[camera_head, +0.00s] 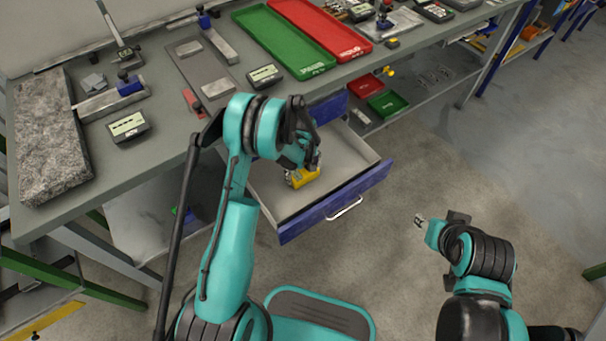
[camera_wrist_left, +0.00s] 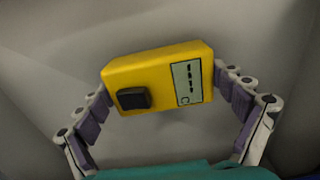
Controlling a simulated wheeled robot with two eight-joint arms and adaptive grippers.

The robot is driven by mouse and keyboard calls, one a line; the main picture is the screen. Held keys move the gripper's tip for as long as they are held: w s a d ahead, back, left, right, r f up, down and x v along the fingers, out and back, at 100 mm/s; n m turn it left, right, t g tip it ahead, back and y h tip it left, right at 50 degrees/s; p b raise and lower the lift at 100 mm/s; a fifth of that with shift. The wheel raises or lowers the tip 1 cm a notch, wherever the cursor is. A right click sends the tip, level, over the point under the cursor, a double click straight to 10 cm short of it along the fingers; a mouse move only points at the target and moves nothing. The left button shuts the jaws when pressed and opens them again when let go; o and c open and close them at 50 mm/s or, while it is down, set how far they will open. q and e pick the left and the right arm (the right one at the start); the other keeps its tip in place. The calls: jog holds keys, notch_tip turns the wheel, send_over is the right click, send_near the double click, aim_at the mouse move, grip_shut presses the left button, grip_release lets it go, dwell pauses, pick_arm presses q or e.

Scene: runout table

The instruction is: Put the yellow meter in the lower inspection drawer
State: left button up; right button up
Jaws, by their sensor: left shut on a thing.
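The yellow meter (camera_wrist_left: 155,75) has a pale display and a black knob; in the head view (camera_head: 304,177) it is partly hidden by my arm. My left gripper (camera_wrist_left: 165,90) is shut on the meter, one finger at each end. The left gripper (camera_head: 302,172) is over the inside of an open drawer with a blue front (camera_head: 337,204). The grey drawer floor lies behind the meter; I cannot tell whether the meter touches it. My right gripper (camera_head: 420,221) is away from the table at the lower right, its fingers too small to judge.
Above the open drawer is another blue drawer front (camera_head: 329,108), partly hidden. The workbench (camera_head: 167,77) carries a granite block (camera_head: 46,135), gauges, a green tray (camera_head: 283,41) and a red tray (camera_head: 322,27). A lower shelf holds small red and green trays. Floor at right is clear.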

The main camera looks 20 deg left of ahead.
pick_arm(q)
jog(key=shift+r, duration=0.1)
jog(key=o, duration=1)
